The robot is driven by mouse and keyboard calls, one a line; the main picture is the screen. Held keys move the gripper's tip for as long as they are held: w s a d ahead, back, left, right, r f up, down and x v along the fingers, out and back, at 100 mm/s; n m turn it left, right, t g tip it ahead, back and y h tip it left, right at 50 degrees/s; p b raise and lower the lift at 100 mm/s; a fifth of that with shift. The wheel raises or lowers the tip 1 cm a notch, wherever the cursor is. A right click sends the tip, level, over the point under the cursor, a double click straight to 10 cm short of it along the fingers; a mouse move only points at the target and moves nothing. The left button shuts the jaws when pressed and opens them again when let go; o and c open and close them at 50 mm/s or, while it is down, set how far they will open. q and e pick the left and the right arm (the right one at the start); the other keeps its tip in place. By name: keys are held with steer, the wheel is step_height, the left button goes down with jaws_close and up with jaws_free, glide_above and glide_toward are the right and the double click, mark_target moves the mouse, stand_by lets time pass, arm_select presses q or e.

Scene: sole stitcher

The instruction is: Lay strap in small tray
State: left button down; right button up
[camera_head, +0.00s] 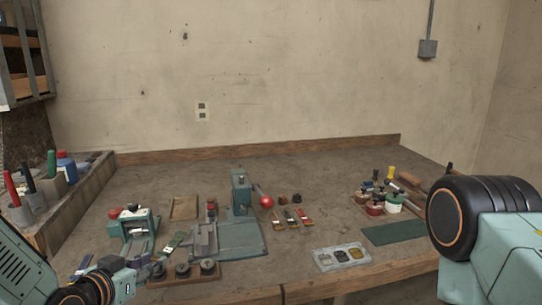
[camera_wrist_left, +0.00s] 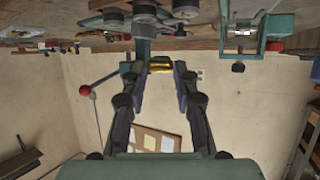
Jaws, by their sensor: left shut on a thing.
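My left gripper (camera_head: 168,248) reaches in from the lower left, low over the front of the bench. It also shows in the left wrist view (camera_wrist_left: 160,70), its fingers closed on a small yellowish strap-like piece (camera_wrist_left: 160,64). In the head view the held piece (camera_head: 176,239) looks olive green, beside the teal press. A small grey tray (camera_head: 319,263) lies at the bench's front edge, right of centre, with several small pieces in its compartments. It is well to the right of my left gripper. My right gripper is out of view.
A teal press (camera_head: 241,195) with a red-knobbed lever stands mid-bench. A teal clamp-like device (camera_head: 133,231) is at left, and a wooden rack with round weights (camera_head: 182,269) is in front. A green mat (camera_head: 394,233) and clustered pots and tools (camera_head: 385,196) lie right.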

arm_select(q)
steer(key=s+d+f+m+g+h+b, duration=0.5)
steer(key=s+d+m+h, duration=0.3)
steer(key=s, duration=0.5)
steer(key=shift+d+f, duration=0.2)
steer(key=shift+d, duration=0.15)
steer(key=shift+s, duration=0.1)
steer(key=w+a+r+n+t+y+p, duration=0.2)
steer(key=w+a+r+n+y+p, duration=0.1)
steer(key=w, duration=0.3)
steer(key=w+a+r+n+t+y+p, duration=0.2)
steer(key=w+a+n+t+y, duration=0.15)
steer(key=w, duration=0.25)
steer(key=w+a+r+n+y, duration=0.1)
steer(key=a+n+y, duration=0.2)
steer(key=a+y, duration=0.1)
steer(key=w+a+r+n+y, duration=0.2)
steer(key=a+n+y, duration=0.1)
steer(key=a, duration=0.4)
steer(key=shift+w+a+n+y, duration=0.15)
steer(key=shift+w+n+y, duration=0.2)
steer(key=shift+n, duration=0.1)
